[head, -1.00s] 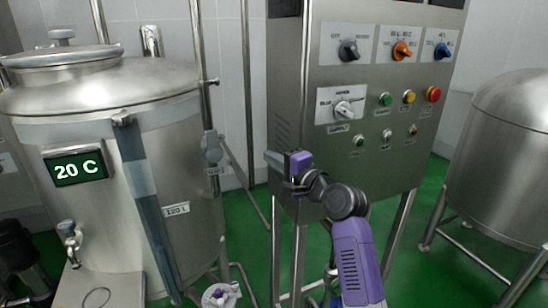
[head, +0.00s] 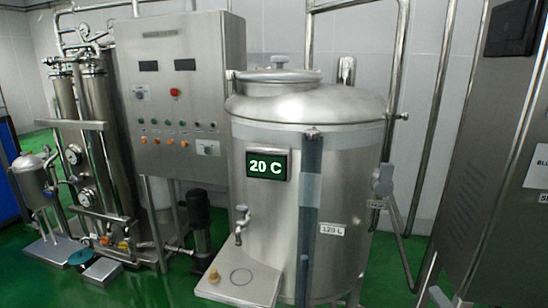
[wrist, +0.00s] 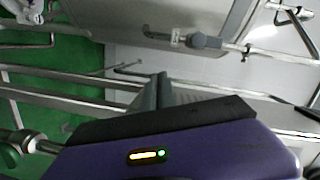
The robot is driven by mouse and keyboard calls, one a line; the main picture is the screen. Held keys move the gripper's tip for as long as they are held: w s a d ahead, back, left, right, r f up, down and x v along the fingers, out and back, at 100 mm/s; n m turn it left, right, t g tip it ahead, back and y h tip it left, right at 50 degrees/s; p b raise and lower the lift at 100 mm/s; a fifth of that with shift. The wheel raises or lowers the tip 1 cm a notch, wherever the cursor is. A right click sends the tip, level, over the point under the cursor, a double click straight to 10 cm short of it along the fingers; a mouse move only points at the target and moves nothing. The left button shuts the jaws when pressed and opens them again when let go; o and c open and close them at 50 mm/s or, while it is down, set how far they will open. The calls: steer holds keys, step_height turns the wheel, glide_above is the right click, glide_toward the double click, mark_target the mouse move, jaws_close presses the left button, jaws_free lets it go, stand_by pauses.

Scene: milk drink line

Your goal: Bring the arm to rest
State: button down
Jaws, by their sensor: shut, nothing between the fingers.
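My gripper (wrist: 162,82) shows only in the wrist view, where its dark grey fingers stand together above the purple housing with a lit yellow and green indicator. It is shut and empty. Past the fingers are metal pipes and the underside of a steel vessel, with clear space around the fingertips. In the head view, my arm and gripper are out of the picture.
A steel tank (head: 345,160) with a "20 C" display (head: 267,165) stands in the middle of the head view. A control panel (head: 180,95) and filter columns (head: 97,120) are left. A cabinet (head: 480,150) is right. Green floor (head: 405,245) shows between.

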steer(key=s+a+f+n+g+b, duration=0.1)
steer(key=s+a+f+n, duration=0.2)
steer(key=s+a+f, duration=0.5)
steer(key=s+a+f+n+b, duration=0.1)
steer(key=s+f+n, duration=0.25)
steer(key=s, duration=0.95)
steer(key=s+a+r+n+y+b, duration=0.1)
steer(key=s+a+n, duration=0.2)
steer(key=s, duration=0.7)
steer(key=s+a+r+n+b, duration=0.1)
steer(key=s+a+n, duration=0.3)
steer(key=s, duration=0.5)
steer(key=shift+s+r+n+g+y, duration=0.4)
steer(key=shift+r+n, duration=0.3)
steer(key=shift+n, duration=0.15)
